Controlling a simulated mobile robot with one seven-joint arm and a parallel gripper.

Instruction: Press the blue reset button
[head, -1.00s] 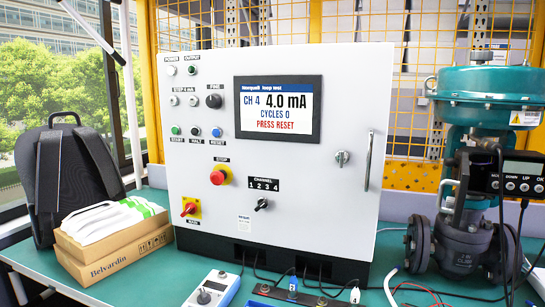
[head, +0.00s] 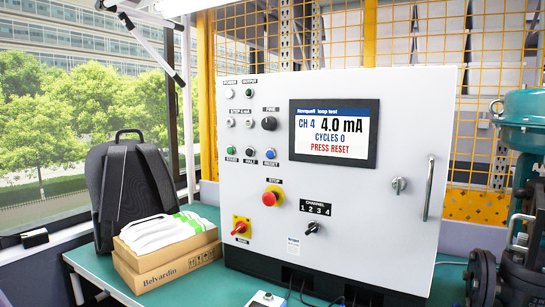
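The blue reset button (head: 270,153) is on the front of the grey control cabinet (head: 415,130), in the lower row of small buttons. A black button (head: 250,152) and a green start button (head: 233,150) sit to its left. A black knob (head: 269,124) is above it and the red stop button (head: 271,197) is below it. The cabinet's screen (head: 335,133) reads CH 4, 4.0 mA, CYCLES 0, PRESS RESET. My gripper is not in view, and nothing covers the blue button.
The cabinet stands on a green bench (head: 452,280). A teal and dark valve assembly (head: 520,135) is at the right edge. The space before the cabinet's buttons looks clear.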

